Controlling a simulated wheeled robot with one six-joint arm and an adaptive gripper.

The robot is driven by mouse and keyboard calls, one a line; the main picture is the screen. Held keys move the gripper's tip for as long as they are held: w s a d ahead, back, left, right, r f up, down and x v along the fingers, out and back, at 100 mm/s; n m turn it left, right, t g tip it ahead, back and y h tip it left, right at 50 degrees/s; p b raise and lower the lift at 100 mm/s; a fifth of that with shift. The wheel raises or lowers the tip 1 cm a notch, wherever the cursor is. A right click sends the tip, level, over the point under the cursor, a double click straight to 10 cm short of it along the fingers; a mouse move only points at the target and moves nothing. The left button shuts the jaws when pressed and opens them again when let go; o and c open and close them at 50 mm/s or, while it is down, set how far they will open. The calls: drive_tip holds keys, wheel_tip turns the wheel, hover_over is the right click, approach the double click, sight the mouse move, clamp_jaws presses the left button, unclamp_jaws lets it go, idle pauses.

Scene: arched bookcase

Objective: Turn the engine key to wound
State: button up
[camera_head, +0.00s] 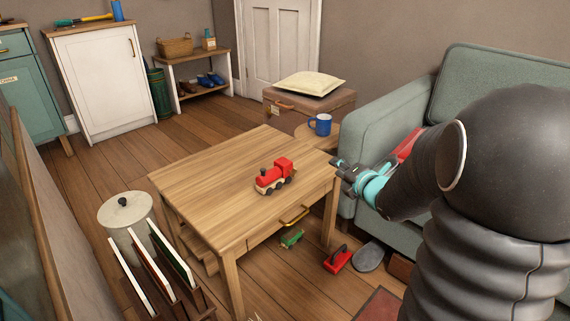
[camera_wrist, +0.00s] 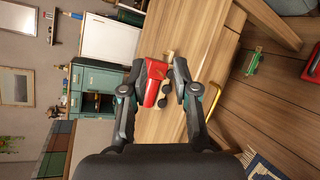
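The red toy engine (camera_head: 270,180) with dark wheels and a pale base stands upright on the wooden coffee table (camera_head: 215,175). In the wrist view the engine (camera_wrist: 152,80) shows beyond my fingers, partly covered by them. I cannot make out its key in either view. My gripper (camera_head: 347,178) is to the right of the engine, by the table's right edge and apart from the engine. In the wrist view my gripper (camera_wrist: 160,82) has its two fingers spread, with nothing held between them.
A blue mug (camera_head: 320,125) stands on a small side table behind. The green sofa (camera_head: 385,120) is close on the right. A green toy (camera_head: 291,238) and a red object (camera_head: 337,260) lie on the floor. The tabletop around the engine is clear.

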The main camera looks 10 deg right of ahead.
sight(293, 173)
drive_tip(key=shift+a+f+n+y+b, duration=0.85)
drive_tip(key=shift+a+f+n+y, duration=0.35)
drive_tip(key=shift+f+n+y, duration=3.3)
drive_tip(key=shift+n+h, duration=0.5)
drive_tip(key=shift+h, duration=0.1)
drive_tip(key=x, duration=0.4)
drive_tip(key=r+x, duration=0.1)
drive_tip(key=x, duration=0.7)
drive_tip(key=shift+a+r, duration=0.15)
drive_tip(key=shift+r, duration=0.05)
clamp_jaws()
